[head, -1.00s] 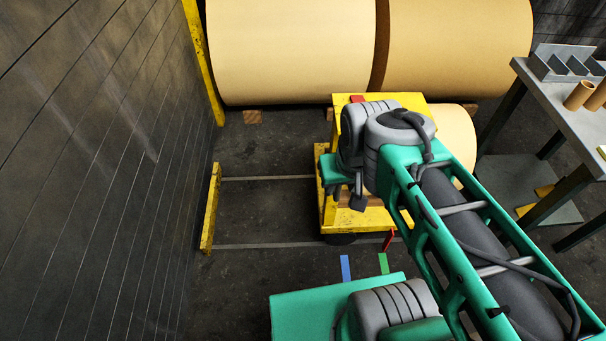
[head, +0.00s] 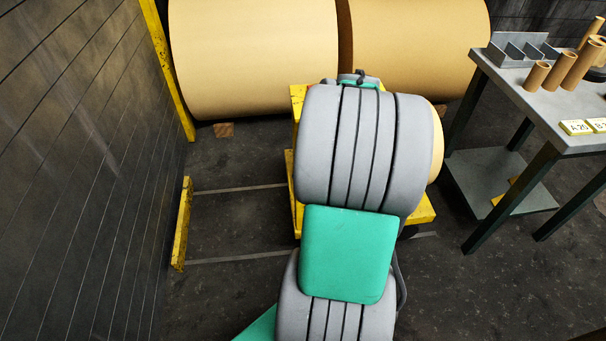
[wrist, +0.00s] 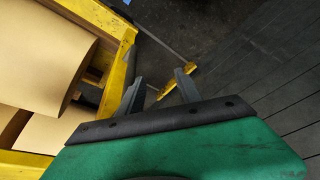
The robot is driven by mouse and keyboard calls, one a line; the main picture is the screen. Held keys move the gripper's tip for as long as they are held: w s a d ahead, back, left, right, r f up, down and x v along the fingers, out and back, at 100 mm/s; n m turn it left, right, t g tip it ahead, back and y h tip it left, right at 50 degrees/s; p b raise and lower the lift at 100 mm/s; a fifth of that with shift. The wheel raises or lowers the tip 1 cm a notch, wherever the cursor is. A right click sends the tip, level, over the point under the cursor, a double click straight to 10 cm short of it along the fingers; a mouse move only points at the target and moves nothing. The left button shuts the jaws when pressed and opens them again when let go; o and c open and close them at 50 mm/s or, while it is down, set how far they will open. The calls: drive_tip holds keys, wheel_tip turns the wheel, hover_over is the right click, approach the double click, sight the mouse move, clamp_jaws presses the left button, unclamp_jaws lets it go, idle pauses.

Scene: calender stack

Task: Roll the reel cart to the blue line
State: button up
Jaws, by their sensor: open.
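The reel cart (head: 297,195) is a yellow frame on the dark floor, mostly hidden behind my arm in the head view. A tan reel (head: 434,165) shows at its right side. In the wrist view the cart's yellow frame (wrist: 120,62) and tan reels (wrist: 42,55) fill the left side. My gripper (wrist: 160,82) is open, its two dark fingers apart with nothing seen between them. The left finger is close beside the cart's edge; I cannot tell whether it touches. The blue line is hidden in the head view; a small blue patch (wrist: 127,2) shows at the wrist view's top edge.
A yellow stop bar (head: 182,222) lies left of the cart, with pale floor rails (head: 240,257) leading to it. A dark wall stands at left. Large rolls (head: 255,60) block the back. A grey table (head: 530,100) with tubes stands at right.

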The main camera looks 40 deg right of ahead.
drive_tip(key=s+d+f+n+b, duration=0.1)
drive_tip(key=s+d+f, duration=0.2)
drive_tip(key=d, duration=0.2)
drive_tip(key=s+d+f+b, duration=0.1)
drive_tip(key=s+d+f, duration=0.2)
drive_tip(key=d+f, duration=0.15)
drive_tip(key=w+a+t+p, duration=0.1)
drive_tip(key=w+a, duration=0.3)
drive_tip(key=w, duration=0.7)
drive_tip(key=shift+w+a, duration=0.15)
drive_tip(key=shift+w, duration=0.25)
clamp_jaws()
